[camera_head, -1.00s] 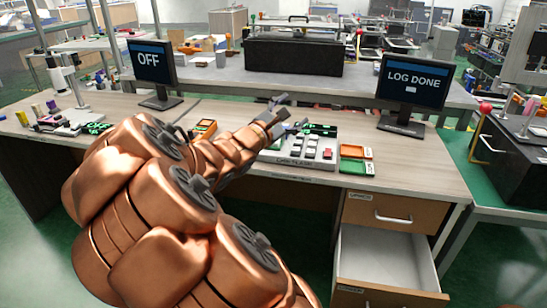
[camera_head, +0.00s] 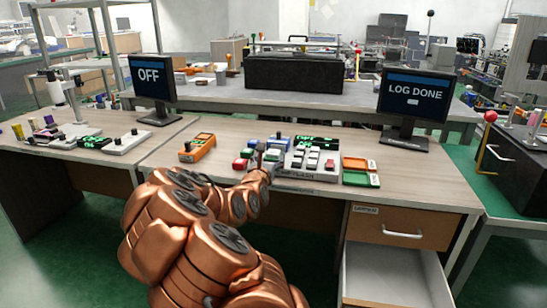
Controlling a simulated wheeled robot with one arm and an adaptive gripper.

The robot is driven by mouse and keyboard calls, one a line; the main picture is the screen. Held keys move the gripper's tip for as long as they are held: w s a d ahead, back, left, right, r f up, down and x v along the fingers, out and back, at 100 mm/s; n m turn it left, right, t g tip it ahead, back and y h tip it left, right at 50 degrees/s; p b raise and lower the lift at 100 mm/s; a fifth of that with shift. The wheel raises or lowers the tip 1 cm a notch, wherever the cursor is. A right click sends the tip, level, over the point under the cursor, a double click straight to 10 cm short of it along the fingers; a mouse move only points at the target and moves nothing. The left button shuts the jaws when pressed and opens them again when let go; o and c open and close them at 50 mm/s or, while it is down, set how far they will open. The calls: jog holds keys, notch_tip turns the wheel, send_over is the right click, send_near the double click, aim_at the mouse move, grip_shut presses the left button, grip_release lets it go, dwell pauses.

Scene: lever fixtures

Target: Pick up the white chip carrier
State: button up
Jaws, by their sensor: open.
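My gripper (camera_head: 260,149) is over the workbench at the left edge of a grey tester block (camera_head: 310,176). It is small and seen from behind, and my arm hides part of the bench below it. The block holds several small white or pale pieces (camera_head: 312,154) and a red one (camera_head: 330,164). Other small blocks, red (camera_head: 240,164), green and white (camera_head: 272,154) and blue (camera_head: 252,143), sit around the gripper. I cannot tell which piece is the white chip carrier. I see nothing held in the gripper.
An orange handheld meter (camera_head: 197,148) lies to the left. Orange and green trays (camera_head: 361,179) are to the right of the block. Monitors reading OFF (camera_head: 152,76) and LOG DONE (camera_head: 412,90) stand behind. A drawer (camera_head: 390,275) is open at the lower right. Bare bench lies at the right.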

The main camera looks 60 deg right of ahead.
aim_at(274, 151)
jog(key=shift+b+x, duration=0.5)
jog(key=shift+x, duration=2.15)
jog(key=shift+s+f, duration=0.1)
jog(key=shift+s, duration=0.05)
jog(key=c, duration=1)
